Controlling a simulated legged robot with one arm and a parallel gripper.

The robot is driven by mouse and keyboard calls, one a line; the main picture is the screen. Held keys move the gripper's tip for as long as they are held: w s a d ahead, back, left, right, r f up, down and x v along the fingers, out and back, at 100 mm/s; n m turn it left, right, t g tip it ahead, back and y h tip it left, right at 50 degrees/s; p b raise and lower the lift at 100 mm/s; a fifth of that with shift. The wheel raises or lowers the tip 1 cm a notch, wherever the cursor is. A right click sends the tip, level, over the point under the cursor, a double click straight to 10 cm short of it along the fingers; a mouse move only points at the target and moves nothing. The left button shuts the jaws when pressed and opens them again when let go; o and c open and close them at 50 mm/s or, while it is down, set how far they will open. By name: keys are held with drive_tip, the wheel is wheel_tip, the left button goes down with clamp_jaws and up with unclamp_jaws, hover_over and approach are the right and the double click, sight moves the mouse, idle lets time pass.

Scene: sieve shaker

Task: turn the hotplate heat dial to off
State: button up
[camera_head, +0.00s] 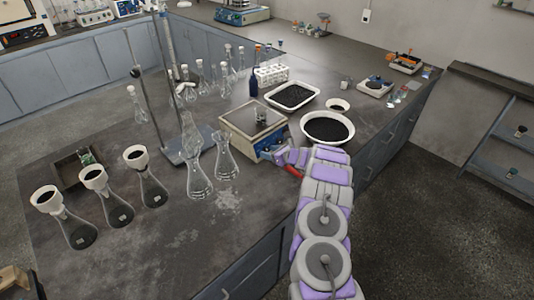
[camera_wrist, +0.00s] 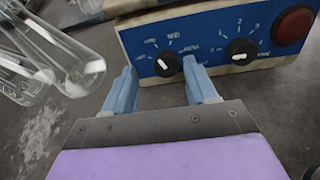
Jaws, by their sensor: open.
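The hotplate (camera_head: 240,117) stands on the bench in the head view, its blue front facing my gripper (camera_head: 276,157). In the wrist view the blue front panel (camera_wrist: 215,22) carries two black dials with white pointer marks. The left dial (camera_wrist: 167,64) has small word-like labels that I cannot read for sure. The right dial (camera_wrist: 241,50) has numbers around it. I cannot tell which one is the heat dial. My gripper (camera_wrist: 160,68) is open and empty, its fingers on either side of the left dial, seemingly just in front of it. Contact is not clear.
A round red button (camera_wrist: 293,25) sits right of the dials. Glass flasks (camera_head: 226,160) stand close to the left of the hotplate. A small vessel (camera_head: 261,115) is on its top. A white bowl of dark grains (camera_head: 327,127) is to the right, near the bench edge.

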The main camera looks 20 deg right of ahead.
drive_tip(key=shift+w+f, duration=0.3)
drive_tip(key=shift+w, duration=0.15)
drive_tip(key=shift+w+d+f, duration=0.2)
drive_tip(key=shift+w+d, duration=0.25)
drive_tip(key=shift+w, duration=0.05)
drive_tip(key=shift+a, duration=0.45)
drive_tip(key=shift+a+r, duration=0.1)
drive_tip(key=shift+a, duration=0.05)
drive_tip(key=shift+c, duration=0.9)
drive_tip(key=c, duration=0.3)
drive_tip(key=shift+d, duration=0.4)
drive_tip(key=c, duration=0.4)
drive_tip(key=shift+a, duration=0.15)
drive_tip(key=shift+c, duration=0.9)
